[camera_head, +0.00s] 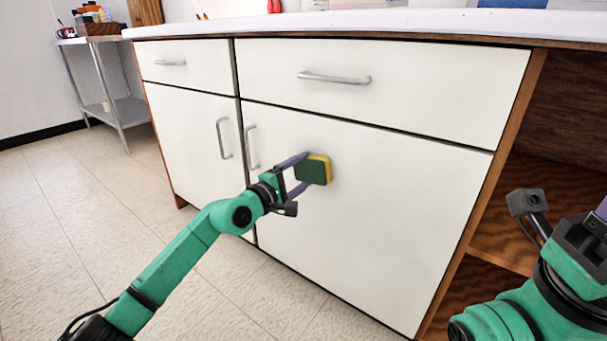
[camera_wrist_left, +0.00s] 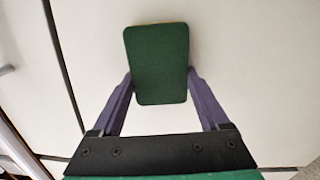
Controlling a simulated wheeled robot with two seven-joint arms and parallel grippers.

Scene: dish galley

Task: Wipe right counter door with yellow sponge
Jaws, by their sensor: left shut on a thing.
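The yellow sponge (camera_head: 313,170) has a dark green scouring side, which faces my gripper. Its yellow side faces the right counter door (camera_head: 385,205), a white panel with a vertical metal handle at its left edge. My left gripper (camera_head: 300,174) is shut on the sponge and holds it at the upper left part of the door. The sponge appears to be against the door or very close; I cannot tell if it touches. In the left wrist view the green side of the sponge (camera_wrist_left: 157,64) sits between the two purple fingers. My right gripper is only partly seen at the right edge; its fingertips are cut off.
The left counter door (camera_head: 190,135) and two drawers (camera_head: 370,85) above are shut. The right door's handle (camera_head: 252,147) sticks out just left of the sponge. An open wooden shelf bay (camera_head: 545,190) is at the right. A metal side table (camera_head: 110,85) stands at the far left.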

